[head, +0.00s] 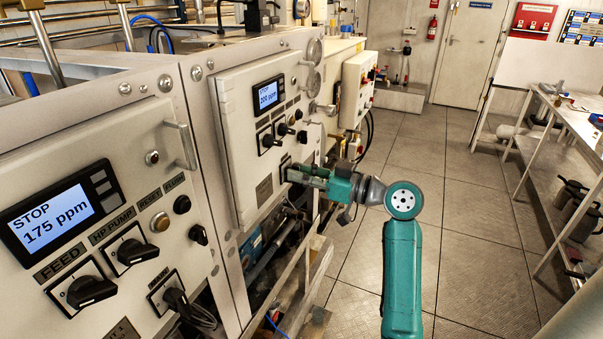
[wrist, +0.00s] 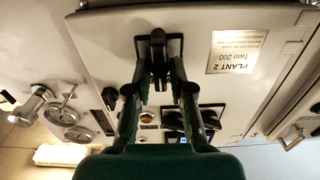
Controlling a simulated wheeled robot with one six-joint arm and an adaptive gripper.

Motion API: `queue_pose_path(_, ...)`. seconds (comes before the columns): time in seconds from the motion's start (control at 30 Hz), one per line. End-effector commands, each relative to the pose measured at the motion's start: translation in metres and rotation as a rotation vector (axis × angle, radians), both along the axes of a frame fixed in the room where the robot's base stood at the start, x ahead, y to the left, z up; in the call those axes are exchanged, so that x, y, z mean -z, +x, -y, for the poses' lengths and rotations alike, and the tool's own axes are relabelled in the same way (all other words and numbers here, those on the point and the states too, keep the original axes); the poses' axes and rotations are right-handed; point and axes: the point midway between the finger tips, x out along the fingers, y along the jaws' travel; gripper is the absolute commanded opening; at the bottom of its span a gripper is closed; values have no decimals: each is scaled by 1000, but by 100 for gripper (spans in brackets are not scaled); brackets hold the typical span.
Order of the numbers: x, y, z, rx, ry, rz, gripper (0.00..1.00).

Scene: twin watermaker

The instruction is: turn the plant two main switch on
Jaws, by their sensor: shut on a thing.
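The plant two main switch (wrist: 158,48) is a black rotary handle on a dark plate, low on the light grey plant two panel (head: 240,125). Its handle lies along the vertical of the wrist view, which shows the panel upside down. A "PLANT 2 Twin 200" label (wrist: 237,52) is beside it. My gripper (head: 290,173) reaches the panel's lower part from the right; in the wrist view, its fingers (wrist: 159,76) are shut on the switch handle, one on each side. In the head view, my gripper mostly hides this switch. The plant two display (head: 268,95) reads STOP, 200 ppm.
More black knobs (head: 268,140) sit just above my gripper. The nearer panel at left has a display (head: 60,215) reading STOP, 175 ppm, and its own switches (head: 88,290). Pipes and a frame (head: 300,270) lie below. The floor (head: 470,240) at right is clear up to a bench (head: 548,140).

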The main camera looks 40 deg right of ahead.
Motion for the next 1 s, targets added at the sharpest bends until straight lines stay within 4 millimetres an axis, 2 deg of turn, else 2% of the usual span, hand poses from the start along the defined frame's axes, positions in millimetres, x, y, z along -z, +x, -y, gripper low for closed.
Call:
queue_pose_path(0.07, 0, 0, 0, 0, 0, 0, 0)
queue_pose_path(0.1, 0, 0, 0, 0, -1, 0, 29)
queue_pose_path(0.13, 0, 0, 0, 0, -1, 0, 36)
queue_pose_path(0.17, 0, 0, 0, 0, -1, 0, 39)
queue_pose_path(0.57, 0, -6, 3, 2, -1, 0, 39)
queue_pose_path(0.67, 0, -18, 8, 4, -1, 1, 39)
queue_pose_path(1.0, 1, -80, 30, 5, -1, 0, 39)
